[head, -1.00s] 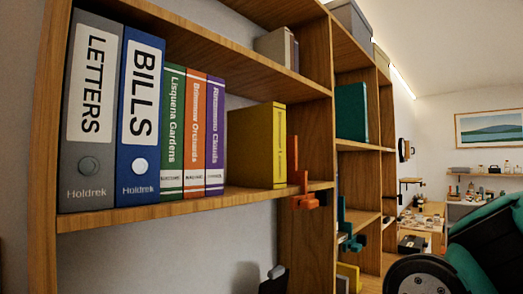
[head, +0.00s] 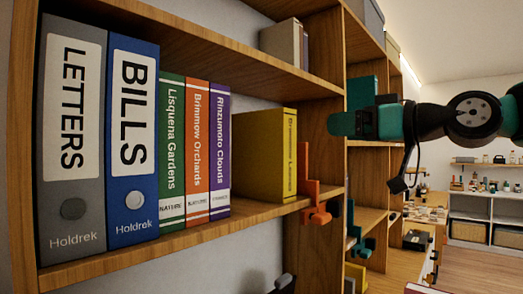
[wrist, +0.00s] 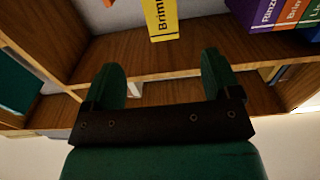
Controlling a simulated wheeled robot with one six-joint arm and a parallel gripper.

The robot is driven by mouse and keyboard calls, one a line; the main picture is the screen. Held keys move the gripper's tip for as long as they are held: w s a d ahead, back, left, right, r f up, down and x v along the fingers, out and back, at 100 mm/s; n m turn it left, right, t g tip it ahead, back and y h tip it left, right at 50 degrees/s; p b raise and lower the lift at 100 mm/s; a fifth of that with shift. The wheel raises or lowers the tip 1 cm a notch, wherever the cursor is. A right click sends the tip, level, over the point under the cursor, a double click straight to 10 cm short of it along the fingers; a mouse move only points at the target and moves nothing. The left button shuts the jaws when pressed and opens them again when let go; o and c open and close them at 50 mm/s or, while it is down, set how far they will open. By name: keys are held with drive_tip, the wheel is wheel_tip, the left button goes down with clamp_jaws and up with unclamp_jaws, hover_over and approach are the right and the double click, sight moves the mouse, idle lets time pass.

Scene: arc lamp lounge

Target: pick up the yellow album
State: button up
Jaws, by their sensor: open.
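The yellow album (head: 265,155) stands upright on the wooden shelf board, its spine facing out, at the right of the row of books. In the wrist view its spine (wrist: 162,18) shows at the top centre, ahead of the gap between my fingers and apart from them. My gripper (head: 338,124) is in front of the shelf, to the right of the album in the head view. In the wrist view my gripper (wrist: 162,78) has its two green fingers spread, with nothing between them.
Left of the album stand purple (head: 219,150), orange (head: 197,150) and green (head: 171,150) books, then blue (head: 132,140) and grey (head: 70,140) binders. An orange bookend (head: 316,195) stands right of the album, by the upright. A teal bookend (head: 358,245) is lower right.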

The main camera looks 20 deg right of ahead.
sight(290, 128)
drive_tip(key=p+x, duration=0.4)
drive_tip(key=x, duration=0.6)
drive_tip(key=shift+a+r+p, duration=0.2)
drive_tip(key=shift+p, duration=0.15)
drive_tip(key=shift+w+a+f, duration=0.1)
drive_tip(key=shift+w+a, duration=0.2)
drive_tip(key=shift+w, duration=0.25)
drive_tip(key=p+x, duration=0.4)
drive_tip(key=shift+w, duration=0.1)
drive_tip(key=shift+w+a, duration=0.3)
drive_tip(key=shift+w, duration=0.1)
clamp_jaws()
